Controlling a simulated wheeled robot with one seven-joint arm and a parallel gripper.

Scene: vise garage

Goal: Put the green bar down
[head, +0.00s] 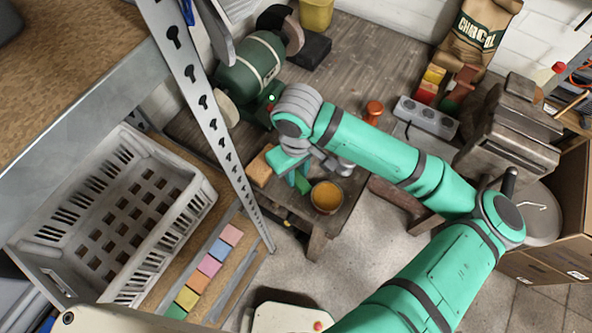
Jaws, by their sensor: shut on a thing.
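My gripper (297,180) is over the near edge of the wooden workbench (345,62), at the end of my teal arm. It is shut on the green bar (304,186), of which only a small part shows below the fingers. The rest of the bar is hidden by the gripper. I cannot tell whether the bar touches the bench top. A tin with amber contents (326,198) stands just right of the bar, and a tan block (260,168) lies to the left.
A green bench grinder (250,66) stands at the back left and a vise (510,132) at the right. A power strip (426,117), an orange-red jar (373,111) and coloured blocks (428,88) are on the bench. A perforated shelf post (212,120) and grey crate (112,215) are left.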

